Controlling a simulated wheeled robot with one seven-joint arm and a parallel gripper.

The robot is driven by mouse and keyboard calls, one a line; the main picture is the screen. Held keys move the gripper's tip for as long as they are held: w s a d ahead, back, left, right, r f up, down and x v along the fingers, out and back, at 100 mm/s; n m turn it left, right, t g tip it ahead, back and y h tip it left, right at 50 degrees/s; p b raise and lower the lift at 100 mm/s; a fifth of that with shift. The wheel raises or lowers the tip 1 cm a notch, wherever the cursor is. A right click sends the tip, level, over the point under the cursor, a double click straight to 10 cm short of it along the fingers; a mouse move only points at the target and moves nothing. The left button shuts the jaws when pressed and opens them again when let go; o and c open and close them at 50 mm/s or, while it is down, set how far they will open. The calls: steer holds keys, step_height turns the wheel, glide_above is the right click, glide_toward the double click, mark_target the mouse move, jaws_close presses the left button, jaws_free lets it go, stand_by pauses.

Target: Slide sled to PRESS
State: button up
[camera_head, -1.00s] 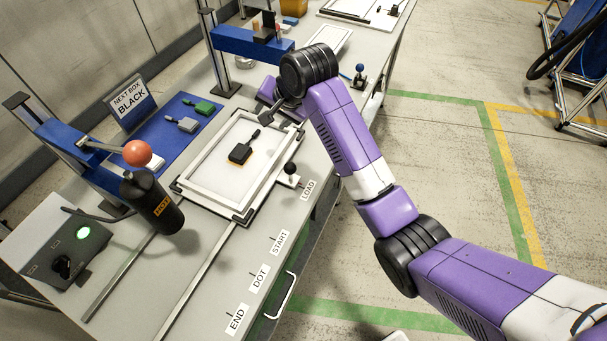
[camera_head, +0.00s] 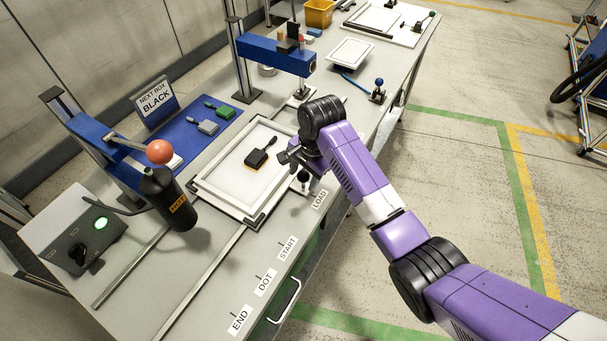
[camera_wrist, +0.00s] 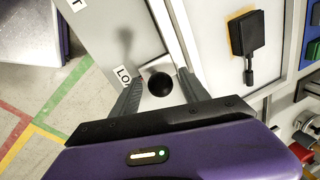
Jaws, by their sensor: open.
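The sled is a white framed tray (camera_head: 209,189) on two rails, with its knob side beside the LOAD label (camera_head: 319,199). A black box with a handle (camera_head: 258,158) lies on the sled over an orange patch; it also shows in the wrist view (camera_wrist: 247,35). The sled's black ball knob (camera_head: 304,176) stands at its right edge. In the wrist view the knob (camera_wrist: 160,84) sits between the two fingers of my gripper (camera_wrist: 160,92), which is open. Whether the fingers touch the knob I cannot tell. No PRESS label is readable.
START (camera_head: 287,248), DOT (camera_head: 265,282) and END (camera_head: 239,320) labels line the front edge. A black HOT cylinder (camera_head: 168,200) with a red ball lever (camera_head: 160,151) hangs over the rails. Green and grey pieces lie on a blue mat (camera_head: 185,135).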

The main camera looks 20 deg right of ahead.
steer(key=shift+f, duration=0.2)
steer(key=shift+c, duration=0.2)
jaws_close()
stand_by(1.2)
